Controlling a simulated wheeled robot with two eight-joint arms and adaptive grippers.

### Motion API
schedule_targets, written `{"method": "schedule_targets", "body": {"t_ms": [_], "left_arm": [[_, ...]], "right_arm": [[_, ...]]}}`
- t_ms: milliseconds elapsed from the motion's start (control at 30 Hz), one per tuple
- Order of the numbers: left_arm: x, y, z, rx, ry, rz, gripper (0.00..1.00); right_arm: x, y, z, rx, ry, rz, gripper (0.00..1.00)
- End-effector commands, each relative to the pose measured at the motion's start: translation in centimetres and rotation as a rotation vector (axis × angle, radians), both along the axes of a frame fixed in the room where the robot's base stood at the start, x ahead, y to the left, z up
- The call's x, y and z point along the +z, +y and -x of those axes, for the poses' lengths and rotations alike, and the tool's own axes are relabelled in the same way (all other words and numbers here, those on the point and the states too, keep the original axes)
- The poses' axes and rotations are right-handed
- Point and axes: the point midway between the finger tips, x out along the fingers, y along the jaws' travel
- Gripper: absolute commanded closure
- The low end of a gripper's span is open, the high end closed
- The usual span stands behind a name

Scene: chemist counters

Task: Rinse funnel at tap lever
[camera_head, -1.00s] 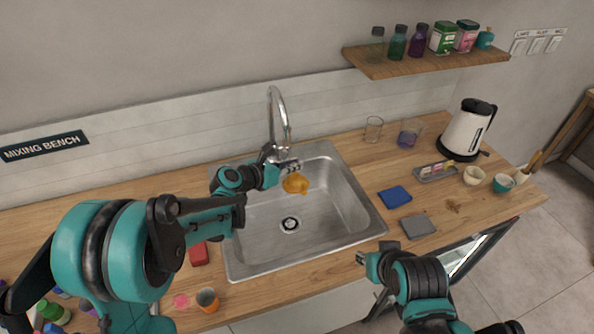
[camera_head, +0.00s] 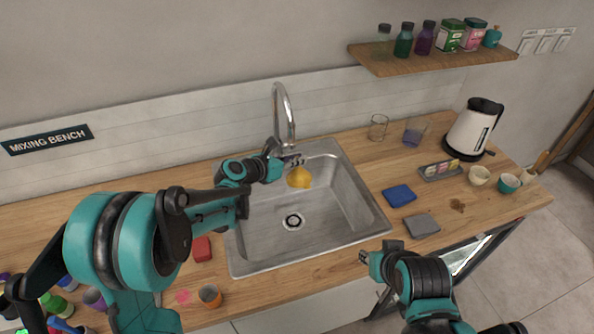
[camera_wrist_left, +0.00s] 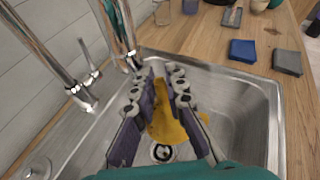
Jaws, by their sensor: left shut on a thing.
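The yellow funnel (camera_head: 299,178) is over the sink basin, below and in front of the tap spout. My left gripper (camera_head: 292,163) is shut on it; in the left wrist view the funnel (camera_wrist_left: 168,124) shows between and beyond the fingers (camera_wrist_left: 160,100). The chrome tap (camera_head: 283,115) stands at the back of the sink, and its spout ends just above my gripper. In the left wrist view a small lever (camera_wrist_left: 88,62) shows beside the tap (camera_wrist_left: 45,45). No water stream is clearly visible. My right gripper (camera_head: 366,259) is near the counter's front edge; its fingers are too small to read.
The steel sink (camera_head: 352,222) has a drain (camera_head: 293,221). A blue sponge (camera_head: 399,195) and grey pad (camera_head: 421,225) lie to its right. Two glasses, a kettle (camera_head: 472,130) and small bowls stand farther right.

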Motion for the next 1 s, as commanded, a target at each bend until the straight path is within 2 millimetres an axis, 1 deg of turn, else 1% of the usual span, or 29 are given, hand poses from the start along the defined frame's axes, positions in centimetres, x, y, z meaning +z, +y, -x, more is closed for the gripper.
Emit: {"method": "schedule_targets", "body": {"t_ms": [167, 367, 800, 1000], "left_arm": [[0.0, -0.6, -0.3, 0.000, 0.000, 0.000, 1.00], [0.0, -0.7, -0.3, 0.001, 0.000, 0.000, 1.00], [0.0, 0.4, 0.1, 0.000, 0.001, 0.001, 1.00], [0.0, 0.4, 0.2, 0.000, 0.000, 0.000, 1.00]], "right_arm": [[-0.1, 0.0, 0.0, 0.000, 0.000, 0.000, 0.70], [-0.1, 0.0, 0.0, 0.000, 0.000, 0.000, 0.70], [-0.4, 0.0, 0.0, 0.000, 0.000, 0.000, 0.70], [-0.3, 0.0, 0.0, 0.000, 0.000, 0.000, 0.70]]}}
